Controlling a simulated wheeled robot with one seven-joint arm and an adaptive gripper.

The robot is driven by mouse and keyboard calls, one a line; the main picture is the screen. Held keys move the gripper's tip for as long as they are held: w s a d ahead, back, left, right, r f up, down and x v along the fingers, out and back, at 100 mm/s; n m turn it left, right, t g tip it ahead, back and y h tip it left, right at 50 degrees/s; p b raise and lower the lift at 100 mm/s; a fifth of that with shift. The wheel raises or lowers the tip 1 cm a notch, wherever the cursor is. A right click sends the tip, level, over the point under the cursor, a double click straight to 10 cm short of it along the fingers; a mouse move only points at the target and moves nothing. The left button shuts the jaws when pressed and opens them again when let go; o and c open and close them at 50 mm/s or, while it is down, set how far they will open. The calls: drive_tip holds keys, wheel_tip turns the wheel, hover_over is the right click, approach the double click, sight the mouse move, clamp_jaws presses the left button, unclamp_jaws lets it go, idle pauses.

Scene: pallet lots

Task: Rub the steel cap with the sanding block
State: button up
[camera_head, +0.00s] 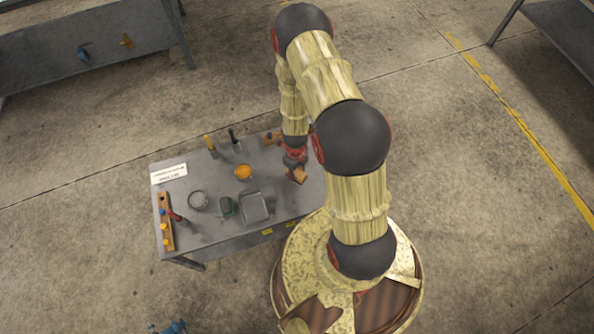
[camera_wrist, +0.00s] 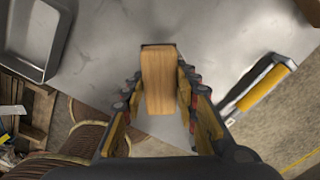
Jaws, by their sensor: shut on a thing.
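My gripper (camera_head: 295,165) is over the right part of the grey table and is shut on a tan, wood-coloured block, which I take to be the sanding block (camera_head: 299,175). In the wrist view the block (camera_wrist: 158,80) stands out between the two fingers (camera_wrist: 160,92), with bare grey tabletop around its far end. Whether it touches the table is not clear. I cannot pick out the steel cap with certainty in either view; it may be hidden by the block or gripper.
On the table (camera_head: 205,238) are a grey tray (camera_head: 254,207), an orange-filled bowl (camera_head: 243,172), a round grey dish (camera_head: 198,200) and a dark green item (camera_head: 226,207). A wooden rack (camera_head: 166,225) lies at the left. Two handled tools (camera_head: 210,146) stand at the back.

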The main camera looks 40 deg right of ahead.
drive_tip(key=shift+d, duration=0.1)
drive_tip(key=shift+w+d+p, duration=0.25)
drive_tip(key=shift+d+p, duration=0.4)
drive_tip(key=shift+p, duration=0.05)
drive_tip(key=shift+d, duration=0.15)
drive_tip(key=shift+f, duration=0.1)
drive_tip(key=shift+s+a+b, duration=0.35)
drive_tip(key=shift+a+b, duration=0.25)
drive_tip(key=shift+a, duration=0.3)
drive_tip(key=shift+d, duration=0.1)
drive_tip(key=shift+w+d+p, duration=0.4)
drive_tip(key=shift+d+p, duration=0.4)
drive_tip(key=shift+p, duration=0.1)
